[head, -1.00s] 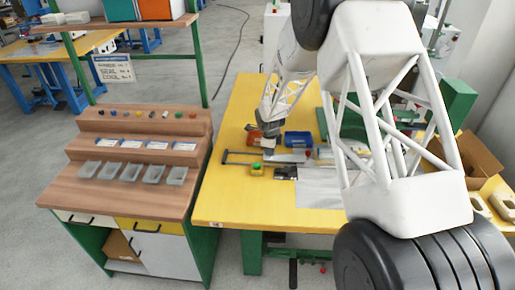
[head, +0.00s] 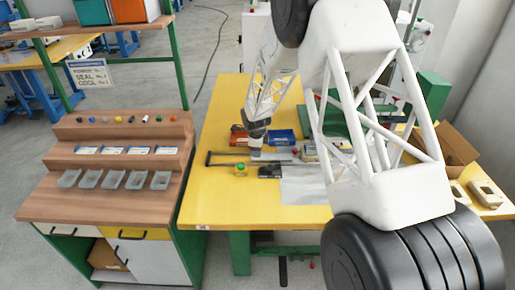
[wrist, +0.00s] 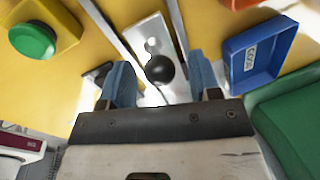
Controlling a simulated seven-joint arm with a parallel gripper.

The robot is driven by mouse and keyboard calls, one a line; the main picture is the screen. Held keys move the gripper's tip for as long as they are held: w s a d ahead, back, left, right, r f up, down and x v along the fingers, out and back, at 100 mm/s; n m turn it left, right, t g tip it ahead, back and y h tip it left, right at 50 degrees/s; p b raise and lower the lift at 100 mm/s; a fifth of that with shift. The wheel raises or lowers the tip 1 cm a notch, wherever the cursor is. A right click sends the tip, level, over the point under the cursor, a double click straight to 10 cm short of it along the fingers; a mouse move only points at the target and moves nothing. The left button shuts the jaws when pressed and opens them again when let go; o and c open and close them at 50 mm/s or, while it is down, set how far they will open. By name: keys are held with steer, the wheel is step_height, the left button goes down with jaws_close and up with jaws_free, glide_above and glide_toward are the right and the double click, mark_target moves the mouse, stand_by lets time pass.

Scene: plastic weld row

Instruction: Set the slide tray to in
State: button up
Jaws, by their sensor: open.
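The slide tray (wrist: 146,34) shows in the wrist view as a pale metal plate between two dark rails, with a round black knob (wrist: 160,69) on it. My gripper (wrist: 160,66) is open, its two blue fingers on either side of the knob with gaps on both sides. Whether the fingers are down at knob height is hard to tell. In the head view my gripper (head: 256,143) is low over the tray area of the yellow table, and it hides the knob and part of the tray.
A yellow box with a green button (wrist: 32,40) is left of the tray. A blue bin (wrist: 257,50) is to the right, with an orange-red bin (head: 239,135) beyond. A green block (wrist: 292,128) stands at lower right. The table's front left (head: 215,205) is clear.

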steer(key=shift+r, duration=0.1)
step_height(320, 180, up, 8)
steer(key=s, duration=0.1)
steer(key=shift+s+f, duration=0.25)
steer(key=shift+a, duration=0.1)
stand_by(0.5)
steer(key=shift+w+f+n+g, duration=0.2)
steer(key=shift+w+n+g, duration=0.7)
steer(key=shift+g, duration=0.1)
steer(key=shift+w+n+g, duration=0.45)
steer(key=shift+n+g, duration=0.15)
steer(key=shift+n, duration=0.1)
steer(key=shift+w+r+n+g, duration=0.2)
steer(key=shift+w+n+g, duration=0.15)
steer(key=shift+n+g, duration=0.25)
steer(key=shift+f, duration=0.1)
steer(key=shift+s+f, duration=0.25)
steer(key=shift+f, duration=1)
steer(key=shift+s+f, duration=0.25)
steer(key=shift+f, duration=1.05)
steer(key=shift+s+f, duration=0.25)
steer(key=shift+f, duration=1)
steer(key=shift+c, duration=0.4)
